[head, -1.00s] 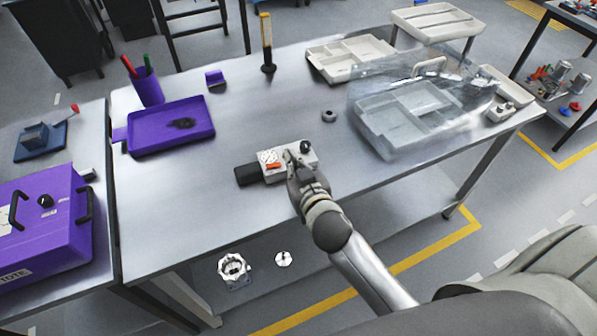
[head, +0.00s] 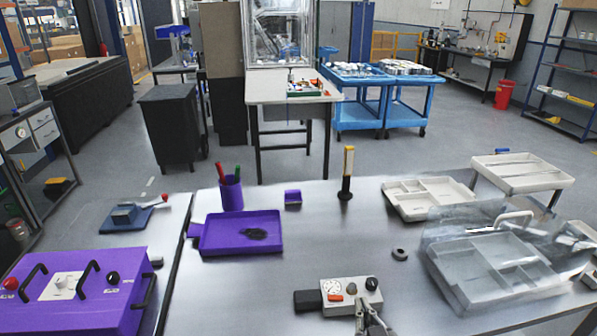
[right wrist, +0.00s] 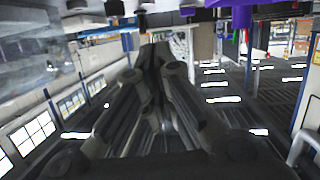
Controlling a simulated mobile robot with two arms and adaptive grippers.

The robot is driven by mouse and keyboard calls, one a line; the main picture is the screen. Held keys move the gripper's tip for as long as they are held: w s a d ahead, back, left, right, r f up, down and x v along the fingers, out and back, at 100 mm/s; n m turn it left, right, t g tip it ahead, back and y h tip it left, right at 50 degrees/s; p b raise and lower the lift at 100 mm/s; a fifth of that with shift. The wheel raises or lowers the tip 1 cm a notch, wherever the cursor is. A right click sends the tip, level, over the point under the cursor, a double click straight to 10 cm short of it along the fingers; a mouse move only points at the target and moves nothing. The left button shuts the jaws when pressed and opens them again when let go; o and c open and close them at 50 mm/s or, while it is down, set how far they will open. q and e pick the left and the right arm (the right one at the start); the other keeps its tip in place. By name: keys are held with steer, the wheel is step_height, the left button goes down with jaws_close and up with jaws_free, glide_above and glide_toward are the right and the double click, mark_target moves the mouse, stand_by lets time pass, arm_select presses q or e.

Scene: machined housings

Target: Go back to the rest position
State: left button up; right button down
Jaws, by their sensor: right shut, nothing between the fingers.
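My right gripper (head: 366,305) shows at the bottom edge of the head view, at the near side of a small grey control box (head: 350,293). I cannot tell whether it touches the box. In the right wrist view its two dark fingers (right wrist: 152,58) come together with nothing between them. The box has a red-orange part, a black knob and a black block at its left end. My left gripper is in neither view.
On the table (head: 300,240) are a purple tray (head: 210,250), a purple pen cup (head: 231,195), a yellow-black post (head: 346,175), a dark ring (head: 399,254), a pale divided tray (head: 425,206) and a clear cover (head: 440,240) over another tray. A purple box (head: 120,265) stands left.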

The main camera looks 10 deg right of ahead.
steer(key=s+d+f+n+g+y, duration=0.1)
steer(key=s+f+g, duration=0.45)
steer(key=s, duration=0.55)
steer(key=s+d+f+n+g, duration=0.1)
steer(key=s+f+g, duration=0.45)
steer(key=s, duration=0.65)
step_height(320, 180, down, 27)
steer(key=s+g, duration=0.2)
steer(key=s+d+f+g, duration=0.1)
steer(key=s+d+f, duration=0.1)
steer(key=s+f, duration=1.3)
steer(key=shift+s+d+f+b, duration=0.2)
steer(key=shift+s+d+b, duration=0.2)
steer(key=shift+b, duration=0.05)
